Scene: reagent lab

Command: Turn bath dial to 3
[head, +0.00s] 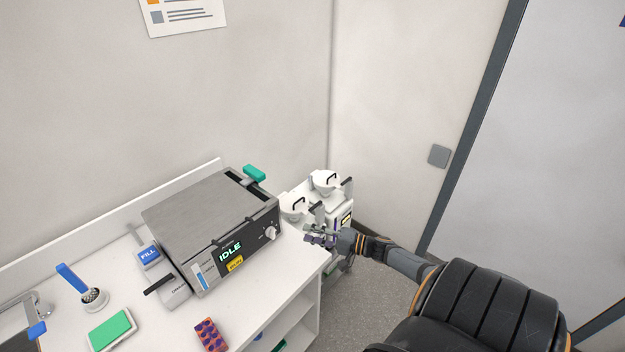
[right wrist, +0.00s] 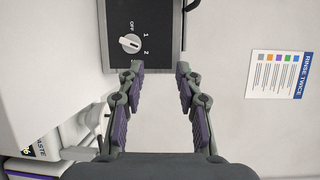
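The bath (head: 205,215) is a grey box with a dark front panel and a green IDLE readout, standing on the white bench. Its white dial (head: 271,233) is at the right end of the panel. In the right wrist view the dial (right wrist: 130,43) shows with OFF, 1 and 2 around it; a 3 cannot be made out, and the exact pointer setting is unclear. My right gripper (head: 318,237) is to the right of the dial, apart from it. In the wrist view it (right wrist: 160,88) is open with nothing between its fingers. My left gripper is not in view.
White equipment (head: 325,182) stands right behind my right gripper. Open floor lies right of the bench. A RINSE TWICE sheet (right wrist: 277,75) hangs on the wall.

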